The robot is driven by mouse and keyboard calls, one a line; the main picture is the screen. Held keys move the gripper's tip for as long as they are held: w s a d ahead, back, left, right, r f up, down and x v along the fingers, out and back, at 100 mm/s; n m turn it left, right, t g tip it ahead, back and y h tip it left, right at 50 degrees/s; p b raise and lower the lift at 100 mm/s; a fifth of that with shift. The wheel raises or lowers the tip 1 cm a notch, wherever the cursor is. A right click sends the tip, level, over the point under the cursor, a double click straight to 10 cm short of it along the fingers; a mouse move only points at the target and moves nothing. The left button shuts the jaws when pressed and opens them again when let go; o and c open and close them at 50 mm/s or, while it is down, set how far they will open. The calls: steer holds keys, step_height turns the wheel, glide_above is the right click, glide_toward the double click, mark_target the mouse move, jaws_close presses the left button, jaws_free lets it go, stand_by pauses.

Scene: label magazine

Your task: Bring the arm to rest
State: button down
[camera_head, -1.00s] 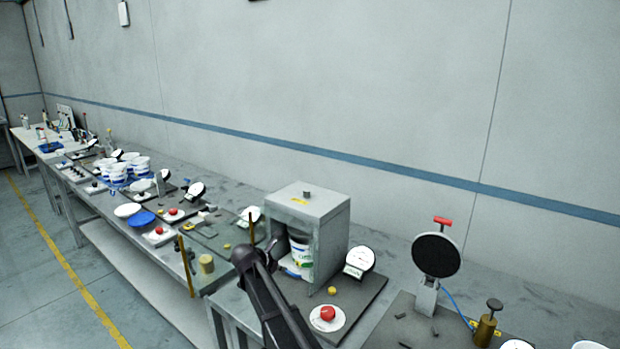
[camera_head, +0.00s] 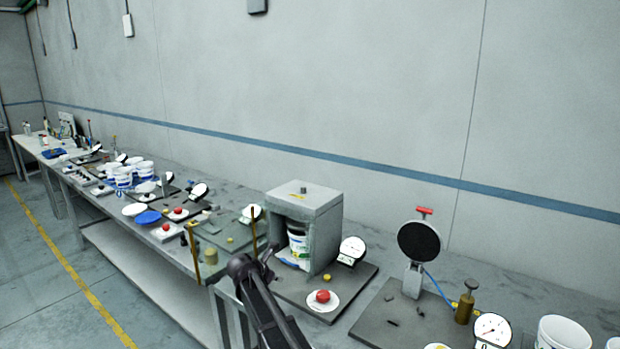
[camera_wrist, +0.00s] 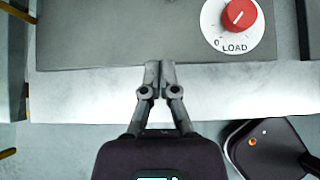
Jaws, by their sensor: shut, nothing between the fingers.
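My gripper (camera_wrist: 160,75) shows in the wrist view with its two fingers together and nothing between them. It points at the front edge of the bench (camera_wrist: 80,98), close to a dark base plate (camera_wrist: 120,35). A red knob (camera_wrist: 239,14) on a white "LOAD" dial (camera_wrist: 232,42) is on that plate, to the right of the fingertips. In the head view my arm rises from the bottom middle, in front of the bench. The fingertips are hard to make out there.
On that plate stands a grey box (camera_head: 305,203) holding a white tub (camera_head: 299,245), with a gauge (camera_head: 352,250) beside it. To the right are a black round disc on a stand (camera_head: 419,241) and a brass piece (camera_head: 465,305). The floor in front (camera_head: 45,290) is clear.

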steer(key=s+d+f+m+g, duration=0.1)
steer(key=s+d+m, duration=0.3)
steer(key=d, duration=0.2)
steer(key=s+d+f+m+g+y, duration=0.1)
steer(key=s+d+m+g, duration=0.1)
steer(key=s+d+m, duration=0.3)
steer(key=s+d+f+m+g, duration=0.1)
steer(key=s+d+f+m, duration=0.1)
steer(key=s+d+m, duration=0.2)
steer(key=shift+s+d+y, duration=0.15)
steer(key=shift+d, duration=0.6)
steer(key=shift+s+d+y, duration=0.15)
steer(key=shift+d, duration=0.55)
steer(key=s+d+m, duration=0.2)
steer(key=s, duration=0.1)
steer(key=s+d+f+m+g+y, duration=0.1)
steer(key=s+d+m, duration=0.1)
steer(key=s+m, duration=0.1)
steer(key=s+d+m+g, duration=0.1)
steer(key=s+d+m, duration=0.1)
steer(key=shift+s+d+f+m+y, duration=0.15)
steer(key=shift+s+f+m+y, duration=0.15)
steer(key=shift+s+m, duration=0.1)
steer(key=s+d+m+g+y, duration=0.1)
steer(key=s+d+m+y, duration=0.1)
steer(key=s+m, duration=0.5)
steer(key=shift+s+d+f+m+g, duration=0.2)
steer(key=shift+s+d+m+g, duration=0.15)
steer(key=shift+s+d, duration=0.6)
